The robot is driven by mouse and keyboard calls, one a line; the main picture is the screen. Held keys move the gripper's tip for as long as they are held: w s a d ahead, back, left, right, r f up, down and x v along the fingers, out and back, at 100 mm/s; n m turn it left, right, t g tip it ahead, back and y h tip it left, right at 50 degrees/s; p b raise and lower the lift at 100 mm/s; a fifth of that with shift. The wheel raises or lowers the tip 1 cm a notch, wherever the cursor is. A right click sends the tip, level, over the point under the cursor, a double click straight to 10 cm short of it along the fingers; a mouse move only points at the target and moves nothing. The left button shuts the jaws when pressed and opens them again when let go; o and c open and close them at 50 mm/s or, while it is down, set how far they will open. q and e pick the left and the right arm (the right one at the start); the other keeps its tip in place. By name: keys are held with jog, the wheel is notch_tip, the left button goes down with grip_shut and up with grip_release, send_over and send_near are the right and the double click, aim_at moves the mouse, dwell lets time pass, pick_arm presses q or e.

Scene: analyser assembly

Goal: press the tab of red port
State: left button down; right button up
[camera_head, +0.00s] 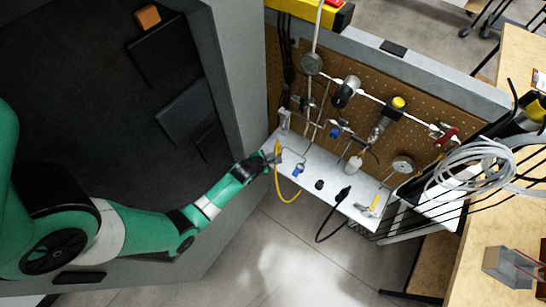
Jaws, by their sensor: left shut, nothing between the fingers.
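My left gripper (273,159) is shut and empty at the left end of the white shelf (325,178). It is right beside the upper end of a yellow cable (283,196), and I cannot tell whether they touch. A red port and its tab cannot be made out for sure at this size; the gripper may hide part of that area. A small blue part (298,170) sits on the shelf just right of the gripper. My right gripper is not in view.
A brown pegboard (425,118) with pipes, gauges and a red valve handle (447,136) rises behind the shelf. Coiled white tubing (470,165) is at the right. The floor in front is clear.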

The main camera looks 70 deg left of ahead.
pick_arm(q)
jog(key=shift+r, duration=0.35)
notch_tip(320, 180, up, 5)
jog(key=p, duration=0.4)
jog(key=shift+r+p, duration=0.1)
jog(key=shift+p, duration=0.25)
